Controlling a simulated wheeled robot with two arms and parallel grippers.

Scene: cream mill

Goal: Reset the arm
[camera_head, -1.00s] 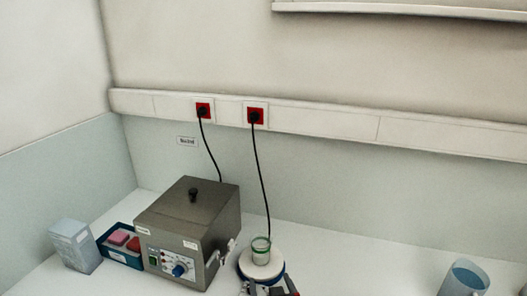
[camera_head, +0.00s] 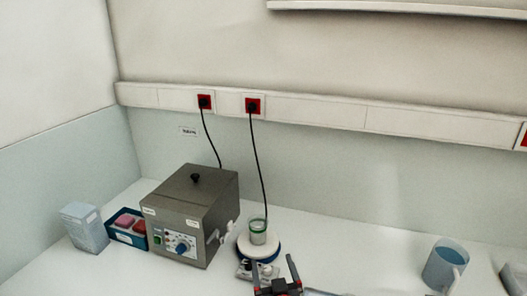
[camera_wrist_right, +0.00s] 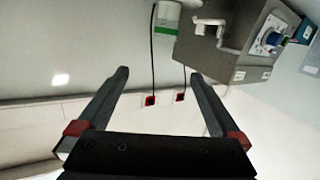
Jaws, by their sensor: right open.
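My right gripper (camera_head: 273,270) is at the bottom middle of the head view, its two dark fingers spread apart. It is in front of a round white hotplate (camera_head: 259,250), on which a glass beaker with a green band (camera_head: 258,232) stands. In the right wrist view the gripper (camera_wrist_right: 158,78) is open, with nothing between its fingers. The wrist picture is upside down, with the beaker (camera_wrist_right: 166,17) at the top, beyond the fingertips. My left gripper is not in view.
A grey metal bath with a lid (camera_head: 190,215) stands left of the hotplate. A blue tray with pink and red items (camera_head: 127,240) and a pale box (camera_head: 84,228) are farther left. A blue pitcher (camera_head: 443,266) stands at right. The bench (camera_head: 345,245) between hotplate and pitcher is clear.

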